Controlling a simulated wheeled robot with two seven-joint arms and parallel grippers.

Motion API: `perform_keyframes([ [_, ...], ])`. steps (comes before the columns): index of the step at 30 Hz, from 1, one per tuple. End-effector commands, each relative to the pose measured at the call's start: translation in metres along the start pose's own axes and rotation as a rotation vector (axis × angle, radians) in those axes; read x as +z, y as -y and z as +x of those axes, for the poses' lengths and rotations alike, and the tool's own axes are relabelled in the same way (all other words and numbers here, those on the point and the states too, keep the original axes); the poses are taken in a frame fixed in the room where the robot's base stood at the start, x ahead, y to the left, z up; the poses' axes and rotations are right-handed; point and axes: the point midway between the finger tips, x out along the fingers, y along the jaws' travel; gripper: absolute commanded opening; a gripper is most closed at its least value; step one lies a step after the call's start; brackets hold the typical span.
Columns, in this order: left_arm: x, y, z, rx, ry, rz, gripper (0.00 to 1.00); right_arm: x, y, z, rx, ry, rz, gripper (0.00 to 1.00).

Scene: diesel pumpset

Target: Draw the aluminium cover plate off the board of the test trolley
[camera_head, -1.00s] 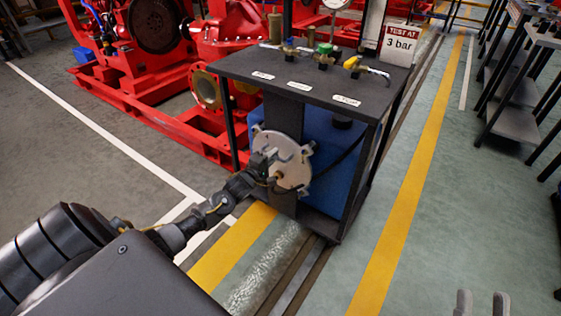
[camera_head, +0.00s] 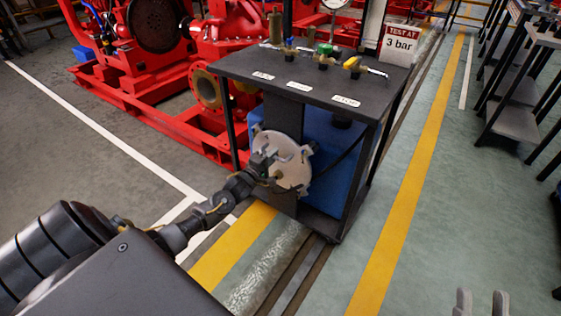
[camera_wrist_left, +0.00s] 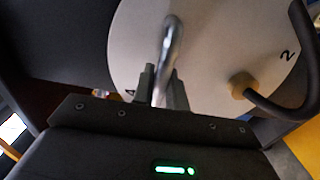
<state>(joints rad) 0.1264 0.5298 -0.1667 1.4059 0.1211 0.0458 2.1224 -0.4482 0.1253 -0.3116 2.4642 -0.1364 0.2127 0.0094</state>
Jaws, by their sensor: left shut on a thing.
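The aluminium cover plate (camera_head: 293,172) is a pale round disc with lugs at its rim. It stands upright against the dark board (camera_head: 284,111) on the front of the test trolley (camera_head: 300,72). My left gripper (camera_head: 264,163) is at the left part of the plate's face. In the left wrist view my left gripper's fingers (camera_wrist_left: 163,88) are shut on a shiny bar handle (camera_wrist_left: 171,45) in front of the plate (camera_wrist_left: 215,45). Whether the plate touches the board is hidden. My right gripper (camera_head: 482,303) is open and empty at the bottom right, only its fingertips showing.
A brass fitting with a black hose (camera_wrist_left: 243,87) sits at the plate's face. A blue tank (camera_head: 335,175) stands inside the trolley. A red pumpset (camera_head: 140,115) stands left; shelves (camera_head: 525,95) stand right. Floor in front is clear.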

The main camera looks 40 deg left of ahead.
Motion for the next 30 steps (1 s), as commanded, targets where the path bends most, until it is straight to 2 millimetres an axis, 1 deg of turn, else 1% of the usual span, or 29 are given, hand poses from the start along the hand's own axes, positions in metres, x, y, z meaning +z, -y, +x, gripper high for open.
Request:
perform_keyframes([
  [1,-0.001,-0.005,0.0,0.01,-0.001,-0.001,0.0,-0.002,0.0,0.001,0.0,0.0,0.0,0.36],
  [30,-0.001,-0.005,-0.019,0.01,-0.001,0.0,0.0,-0.013,0.0,0.01,0.0,0.0,0.0,0.36],
])
